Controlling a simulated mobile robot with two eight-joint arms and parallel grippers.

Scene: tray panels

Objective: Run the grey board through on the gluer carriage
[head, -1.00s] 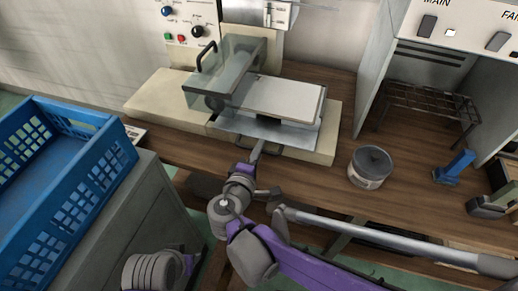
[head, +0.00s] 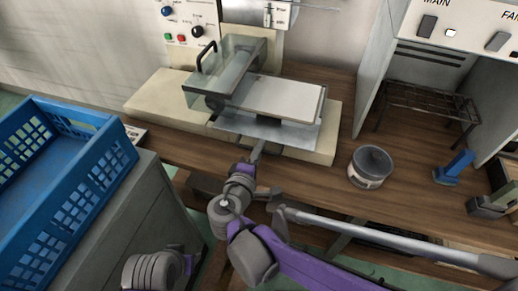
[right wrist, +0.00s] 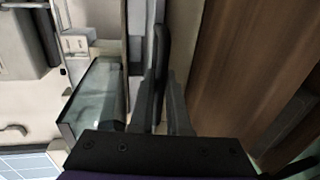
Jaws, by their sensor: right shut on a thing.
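The grey board (head: 285,99) lies flat on the gluer carriage (head: 262,131), a metal plate on the beige base of the gluer (head: 320,148). The board's left end is at the clear hood (head: 222,75) over the roller. My right gripper (head: 257,150) is at the carriage's front edge. In the right wrist view its fingers (right wrist: 163,95) are shut on a dark bar, the carriage handle (right wrist: 160,50). The arm partly hides the handle in the head view. My left gripper is not clearly in view.
A blue crate (head: 117,155) stands on a grey cabinet at the left. A glue pot (head: 368,170), a blue-handled tool (head: 456,165) and a wire rack (head: 425,102) are on the right. The wooden bench (head: 330,190) in front of the gluer is mostly clear.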

